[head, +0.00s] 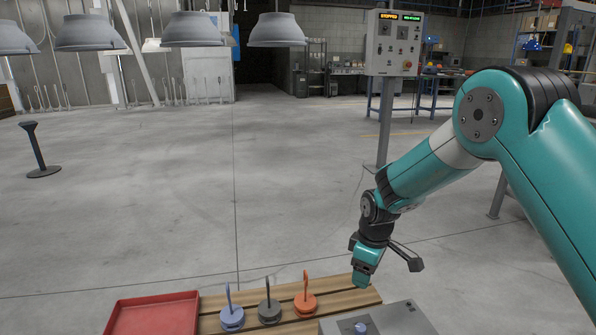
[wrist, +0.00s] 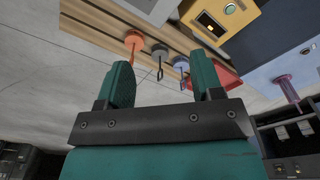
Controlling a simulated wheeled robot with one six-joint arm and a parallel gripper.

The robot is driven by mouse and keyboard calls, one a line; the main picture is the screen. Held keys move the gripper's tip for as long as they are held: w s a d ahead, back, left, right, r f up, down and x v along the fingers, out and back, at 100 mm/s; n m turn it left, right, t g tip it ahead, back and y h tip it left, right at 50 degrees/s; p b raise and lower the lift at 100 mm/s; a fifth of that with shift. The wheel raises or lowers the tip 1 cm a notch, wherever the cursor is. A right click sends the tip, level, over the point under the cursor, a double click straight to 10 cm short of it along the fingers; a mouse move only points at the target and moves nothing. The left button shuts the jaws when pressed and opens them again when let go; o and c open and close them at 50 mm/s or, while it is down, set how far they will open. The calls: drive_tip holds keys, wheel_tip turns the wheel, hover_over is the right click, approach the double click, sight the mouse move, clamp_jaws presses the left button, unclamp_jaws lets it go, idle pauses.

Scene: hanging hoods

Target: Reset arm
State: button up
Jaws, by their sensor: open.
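My arm reaches in from the right in the head view, and my gripper (head: 362,284) points down above the right end of a slatted wooden surface (head: 345,297). In the wrist view my gripper (wrist: 165,82) shows two teal fingers spread apart with nothing between them. An orange hook with a round base (head: 305,302), a dark grey one (head: 269,310) and a blue one (head: 232,317) stand in a row on the wood, left of my gripper and apart from it. They also show beyond the fingers in the wrist view.
A red tray (head: 155,314) lies left of the hooks. A grey box (head: 385,320) stands at the front right. Several grey hoods (head: 276,30) hang at the upper left. A control panel (head: 394,43) stands on a post behind. The floor between is largely clear.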

drive_tip(key=s+a+r+m+y, duration=0.2)
drive_tip(key=s+a+r, duration=0.1)
drive_tip(key=s+r, duration=1.25)
drive_tip(key=s+r+m+y, duration=0.1)
drive_tip(key=s+r, duration=0.2)
drive_tip(key=s, duration=0.6)
drive_tip(key=s+r+m+y, duration=0.1)
drive_tip(key=s+r, duration=0.3)
drive_tip(key=s, duration=0.4)
wheel_tip(320, 180, up, 28)
drive_tip(key=p, duration=3)
drive_tip(key=shift+w+d+r+g, duration=0.15)
drive_tip(key=shift+d+r+g, duration=0.05)
drive_tip(key=shift+d+g, duration=0.1)
